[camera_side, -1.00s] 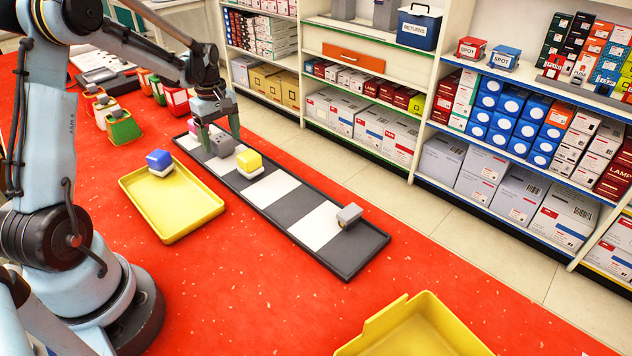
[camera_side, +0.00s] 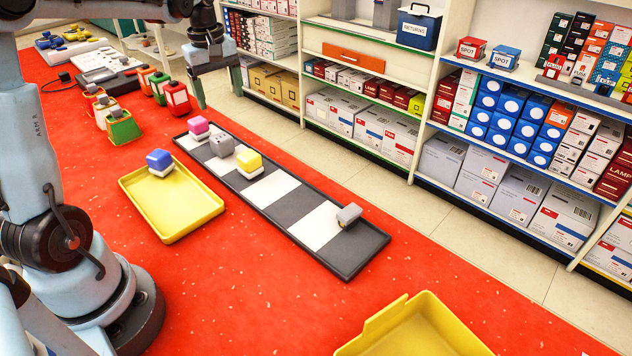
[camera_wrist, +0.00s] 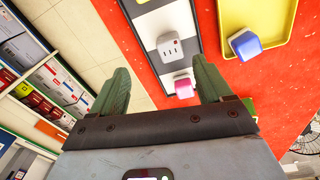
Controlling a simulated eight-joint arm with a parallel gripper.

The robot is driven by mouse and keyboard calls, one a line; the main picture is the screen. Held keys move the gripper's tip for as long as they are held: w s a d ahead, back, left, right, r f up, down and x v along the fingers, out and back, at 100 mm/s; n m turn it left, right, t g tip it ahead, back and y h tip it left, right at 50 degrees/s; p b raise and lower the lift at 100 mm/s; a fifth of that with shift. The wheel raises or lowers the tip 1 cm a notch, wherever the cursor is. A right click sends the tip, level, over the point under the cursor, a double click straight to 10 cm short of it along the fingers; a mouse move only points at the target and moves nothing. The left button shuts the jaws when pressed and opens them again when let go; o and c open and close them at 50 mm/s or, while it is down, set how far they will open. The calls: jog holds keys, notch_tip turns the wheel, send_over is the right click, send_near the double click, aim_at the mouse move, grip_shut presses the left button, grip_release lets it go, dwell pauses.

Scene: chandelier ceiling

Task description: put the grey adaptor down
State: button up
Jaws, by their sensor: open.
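The grey adaptor (camera_side: 221,144), a grey cube with dark slots, sits on the black-and-white striped tray (camera_side: 361,256) near its far end. It stands between a pink-and-white block (camera_side: 199,128) and a yellow-and-white block (camera_side: 249,161). The adaptor also shows in the wrist view (camera_wrist: 170,47), slotted face in sight. My gripper (camera_side: 217,90) is open and empty, raised above and beyond the tray's far end, clear of the adaptor. In the wrist view its two green fingers (camera_wrist: 164,82) are spread wide, with the pink block (camera_wrist: 184,87) seen between them.
A grey piece with a brown end (camera_side: 349,214) lies near the tray's front end. A yellow tray (camera_side: 190,224) holds a blue-and-white block (camera_side: 159,161). A yellow bin (camera_side: 410,335) stands in front. Small coloured bins (camera_side: 122,127) stand back left; stocked shelves (camera_side: 440,110) line the back.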

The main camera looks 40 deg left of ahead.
jog(key=s+d+f+m+t, duration=0.1)
jog(key=s+d+m+t, duration=0.2)
jog(key=d+m, duration=0.5)
jog(key=s+d+f+m+t, duration=0.1)
jog(key=s+d+m+t, duration=0.2)
jog(key=d, duration=1)
jog(key=s+m, duration=0.2)
jog(key=m, duration=0.2)
jog(key=shift+s+m+t, duration=0.3)
jog(key=shift+m, duration=0.1)
